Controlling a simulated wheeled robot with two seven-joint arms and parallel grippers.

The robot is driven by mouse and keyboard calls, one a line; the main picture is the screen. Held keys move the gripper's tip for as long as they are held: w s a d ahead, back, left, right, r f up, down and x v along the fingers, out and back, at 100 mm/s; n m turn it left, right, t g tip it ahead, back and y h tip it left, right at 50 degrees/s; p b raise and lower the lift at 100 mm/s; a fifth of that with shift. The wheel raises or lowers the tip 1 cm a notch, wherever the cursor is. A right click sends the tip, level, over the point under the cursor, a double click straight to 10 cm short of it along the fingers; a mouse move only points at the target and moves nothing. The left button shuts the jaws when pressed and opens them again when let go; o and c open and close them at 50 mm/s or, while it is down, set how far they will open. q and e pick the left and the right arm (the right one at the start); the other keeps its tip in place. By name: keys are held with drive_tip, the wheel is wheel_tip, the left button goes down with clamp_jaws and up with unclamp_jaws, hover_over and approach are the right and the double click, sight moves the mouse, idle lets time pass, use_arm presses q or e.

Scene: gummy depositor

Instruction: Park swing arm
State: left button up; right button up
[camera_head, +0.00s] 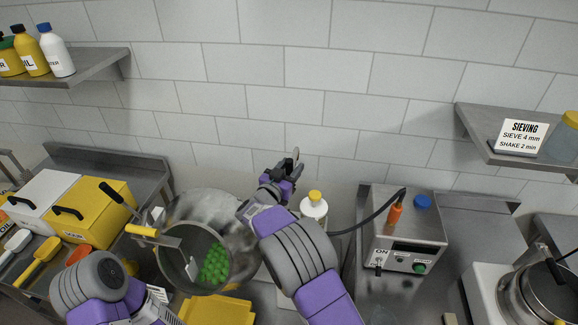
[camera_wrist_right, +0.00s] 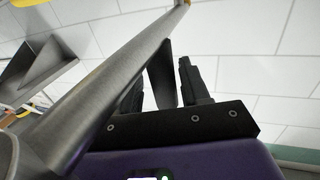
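A thick grey metal tube (camera_wrist_right: 112,85), which looks like part of the swing arm, crosses the right wrist view diagonally, close beside my right gripper (camera_wrist_right: 165,82). A dark flat plate (camera_wrist_right: 162,72) shows between the gripper's black fingers. A gap shows between this plate and the right-hand finger, so the gripper looks open; I cannot tell whether anything touches. In the head view my right gripper (camera_head: 288,165) is raised behind the pot, near the wall. I cannot make out the swing arm clearly there. My left arm shows at the lower left; its gripper is not visible.
A steel pot (camera_head: 166,268) holds green pieces (camera_head: 214,264). A control box (camera_head: 405,245) with an orange-handled probe stands farther right. Yellow (camera_head: 90,217) and white bins stand left.

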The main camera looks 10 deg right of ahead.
drive_tip(key=shift+r, duration=0.2)
drive_tip(key=shift+a, duration=0.1)
drive_tip(key=b+v, duration=0.1)
drive_tip(key=v, duration=0.6)
drive_tip(key=shift+s, duration=0.3)
